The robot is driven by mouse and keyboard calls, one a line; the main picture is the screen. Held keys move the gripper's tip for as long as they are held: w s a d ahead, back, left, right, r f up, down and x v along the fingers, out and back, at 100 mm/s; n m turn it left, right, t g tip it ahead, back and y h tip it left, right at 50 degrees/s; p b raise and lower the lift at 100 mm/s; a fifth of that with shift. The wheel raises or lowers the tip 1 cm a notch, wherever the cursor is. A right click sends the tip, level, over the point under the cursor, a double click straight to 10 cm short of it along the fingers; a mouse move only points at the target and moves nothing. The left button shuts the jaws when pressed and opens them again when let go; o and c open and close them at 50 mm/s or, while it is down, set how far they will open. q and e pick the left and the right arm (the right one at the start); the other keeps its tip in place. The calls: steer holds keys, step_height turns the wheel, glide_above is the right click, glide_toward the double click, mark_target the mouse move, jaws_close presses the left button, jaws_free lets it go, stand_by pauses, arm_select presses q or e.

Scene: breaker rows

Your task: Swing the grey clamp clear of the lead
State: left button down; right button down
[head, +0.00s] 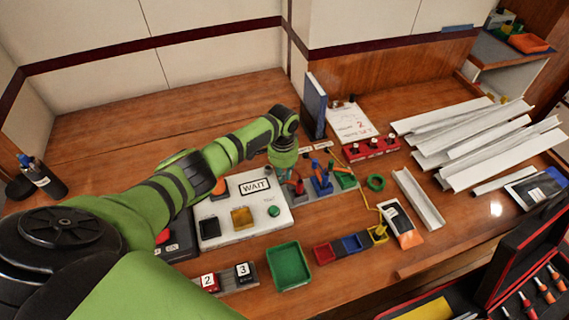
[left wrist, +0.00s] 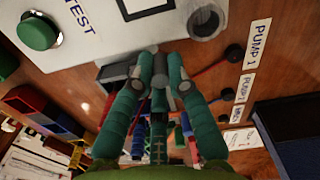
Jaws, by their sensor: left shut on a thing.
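My left gripper (head: 285,168) reaches down to the left end of the row of coloured blocks. Its teal fingers (left wrist: 158,62) are closed together, shut on what seems to be the grey clamp. The fingers hide most of the clamp, so its angle cannot be told. A red lead (left wrist: 208,69) runs from a dark round plug (left wrist: 234,53) beside the PUMP 1 label toward the fingertips; its far end is hidden. In the head view the row has a blue block (head: 321,184) and a green block (head: 345,179). My right gripper is not in view.
The white WAIT panel (head: 216,226) stands left of the row. A green tray (head: 289,267) lies in front. A blue binder (head: 315,106) stands behind, close to my arm. A red rack (head: 371,150) and white channels (head: 419,199) are to the right.

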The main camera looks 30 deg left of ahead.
arm_select(q)
steer(key=shift+s+n+p, duration=0.25)
steer(key=shift+n+p, duration=0.5)
steer(key=shift+n, duration=0.15)
steer(key=c, duration=1.2)
jaws_free()
step_height(320, 180, up, 12)
steer(key=shift+s+d, duration=0.1)
